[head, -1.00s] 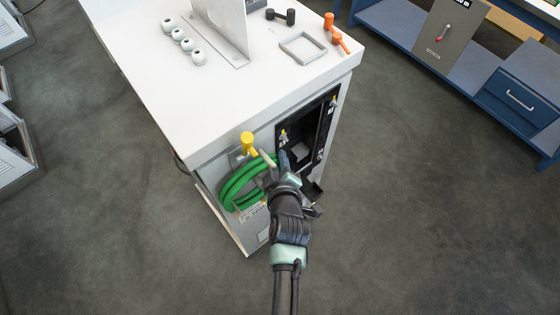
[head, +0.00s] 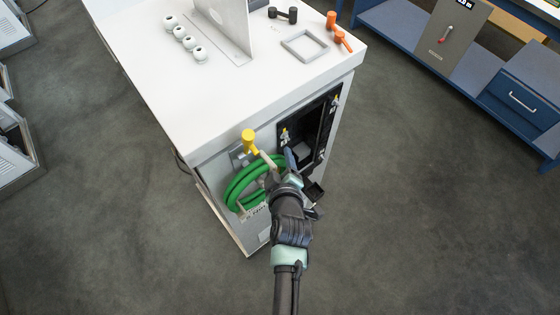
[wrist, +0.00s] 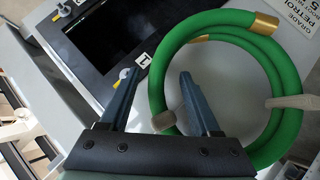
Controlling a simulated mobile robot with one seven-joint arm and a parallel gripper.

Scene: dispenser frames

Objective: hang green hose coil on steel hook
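The green hose coil (head: 231,190) is at the front panel of the white-topped cabinet, below a yellow-ended peg (head: 249,138). In the wrist view the coil (wrist: 284,128) shows as a ring with brass bands. A pale rod (wrist: 292,101) crosses its right side, and a short brownish stub (wrist: 163,121) lies at its left side. I cannot tell which part is the steel hook, or whether the coil rests on it. My gripper (head: 278,160) is at the coil's right side. In the wrist view its fingers (wrist: 158,78) are spread, with the tube between them and gaps on both sides.
A dark recessed bay (head: 311,128) with small yellow latches is right of the coil. The white tabletop (head: 215,105) overhangs above and holds white knobs, a dumbbell, a square frame and orange pieces. Open floor (head: 420,200) lies to the right.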

